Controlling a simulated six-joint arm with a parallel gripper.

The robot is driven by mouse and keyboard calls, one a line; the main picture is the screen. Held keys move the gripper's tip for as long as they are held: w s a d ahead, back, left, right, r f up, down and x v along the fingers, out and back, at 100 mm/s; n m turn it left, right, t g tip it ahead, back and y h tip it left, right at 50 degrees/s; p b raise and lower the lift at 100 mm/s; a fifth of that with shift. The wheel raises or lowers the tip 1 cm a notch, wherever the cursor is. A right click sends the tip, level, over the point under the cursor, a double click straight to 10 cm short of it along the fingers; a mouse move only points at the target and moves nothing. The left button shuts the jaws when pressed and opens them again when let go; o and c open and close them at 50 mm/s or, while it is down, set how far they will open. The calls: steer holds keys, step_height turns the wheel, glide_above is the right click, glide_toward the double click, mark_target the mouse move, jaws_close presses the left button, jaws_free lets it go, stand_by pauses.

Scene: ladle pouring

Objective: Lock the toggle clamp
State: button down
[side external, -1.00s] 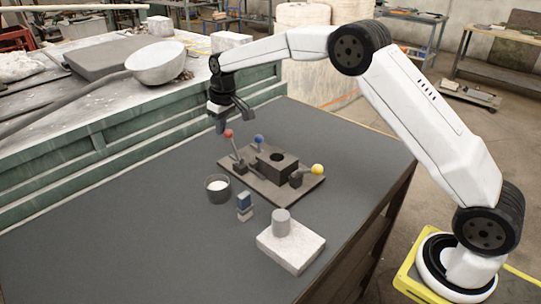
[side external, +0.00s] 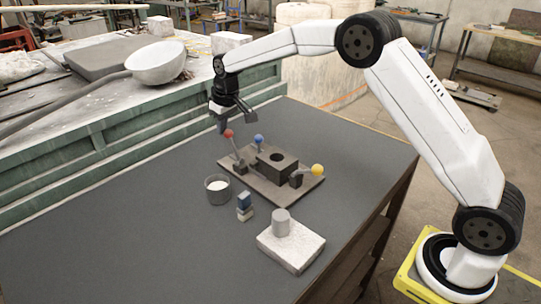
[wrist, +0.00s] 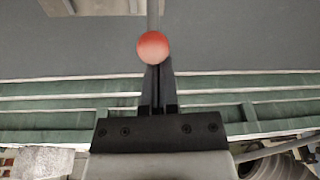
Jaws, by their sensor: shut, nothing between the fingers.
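The clamp fixture is a dark base plate (side external: 262,197) with a dark block that has a round hole (side external: 277,157). Three levers with ball knobs stand around the block: red (side external: 228,133), blue (side external: 258,139) and yellow (side external: 317,170). The red lever stands up, leaning left. My gripper (side external: 222,130) is shut and empty, fingers pointing down, close to the red knob. In the wrist view the red knob (wrist: 153,47) lies just beyond the shut fingertips (wrist: 157,72) and partly covers them. I cannot tell whether they touch.
The dark table (side external: 110,235) is clear at left. A green-sided bench (side external: 60,190) runs behind.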

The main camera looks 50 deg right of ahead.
steer(key=shift+s+r+t, duration=0.25)
steer(key=shift+s+t, duration=0.15)
steer(key=shift+s, duration=0.05)
steer(key=shift+s+r+t, duration=0.15)
steer(key=shift+s+t, duration=0.25)
steer(key=shift+t, duration=0.1)
steer(key=shift+s+a+r+t, duration=0.1)
steer(key=shift+s+r+t, duration=0.05)
steer(key=shift+s+t, duration=0.4)
steer(key=shift+s+r+t, duration=0.15)
steer(key=shift+s+t, duration=0.4)
steer(key=shift+s+r+t, duration=0.1)
steer(key=shift+s+t, duration=0.4)
steer(key=shift+s, duration=0.05)
steer(key=shift+s+a+f+t, duration=0.1)
steer(key=shift+s+f+t, duration=0.1)
steer(key=shift+s+t, duration=0.9)
steer(key=shift+s+f+t, duration=0.2)
steer(key=shift+s+t, duration=0.3)
steer(key=shift+s, duration=1.1)
steer(key=shift+s+f, duration=0.1)
